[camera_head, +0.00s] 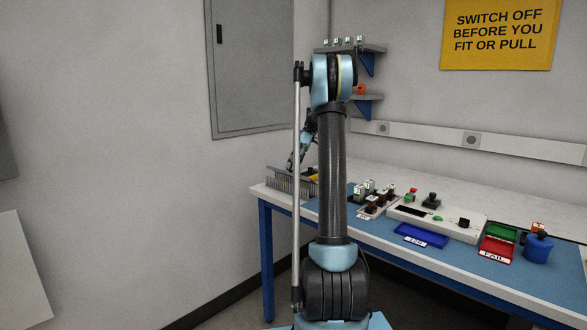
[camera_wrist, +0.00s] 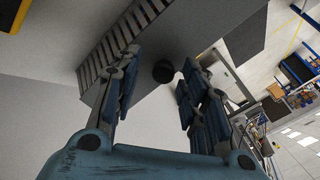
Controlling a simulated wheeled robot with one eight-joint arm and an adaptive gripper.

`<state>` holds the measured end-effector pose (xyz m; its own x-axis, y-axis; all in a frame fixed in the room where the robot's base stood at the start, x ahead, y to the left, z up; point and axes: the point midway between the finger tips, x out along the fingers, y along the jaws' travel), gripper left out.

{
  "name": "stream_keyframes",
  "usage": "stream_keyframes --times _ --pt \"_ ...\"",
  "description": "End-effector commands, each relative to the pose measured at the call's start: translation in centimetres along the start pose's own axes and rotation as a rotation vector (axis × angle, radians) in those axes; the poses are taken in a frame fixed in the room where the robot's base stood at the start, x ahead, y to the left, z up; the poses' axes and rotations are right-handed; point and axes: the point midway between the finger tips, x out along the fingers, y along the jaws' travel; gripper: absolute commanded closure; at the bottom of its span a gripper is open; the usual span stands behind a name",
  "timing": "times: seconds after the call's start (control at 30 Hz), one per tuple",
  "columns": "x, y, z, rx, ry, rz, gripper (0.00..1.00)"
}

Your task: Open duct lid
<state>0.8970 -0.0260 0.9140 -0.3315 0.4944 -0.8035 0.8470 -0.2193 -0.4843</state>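The grey slotted duct (camera_head: 288,183) stands at the left end of the bench, partly hidden behind my arm. In the wrist view its slotted side (camera_wrist: 112,45) runs diagonally at upper left, beside a plain grey lid surface (camera_wrist: 170,32). A round dark knob (camera_wrist: 163,71) sits at this surface. My gripper (camera_wrist: 160,64) is open, with one finger either side of the knob in the picture and a visible gap to each. I cannot tell whether the knob is in depth between the fingertips. In the head view the fingers are mostly hidden behind my arm.
The blue-topped bench (camera_head: 430,267) holds a grey test unit (camera_head: 437,219), a blue tray (camera_head: 421,236), a red tray (camera_head: 497,249) and a blue pot (camera_head: 537,248) on the right. Shelves (camera_head: 350,49) hang above the duct end. A wall cabinet (camera_head: 250,65) is at left.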

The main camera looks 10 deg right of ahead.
Motion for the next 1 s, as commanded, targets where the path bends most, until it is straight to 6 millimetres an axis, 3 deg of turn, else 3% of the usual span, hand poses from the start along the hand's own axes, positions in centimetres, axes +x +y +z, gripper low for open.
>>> stream_keyframes --times 0.33,0.7,1.0 --pt "-0.8 -0.5 -0.3 0.0 0.0 -0.002 0.61" --pt "-5.8 -3.3 -2.5 0.0 0.0 -0.002 0.61" --pt "-7.9 -4.5 -3.5 0.001 0.0 -0.002 0.61"
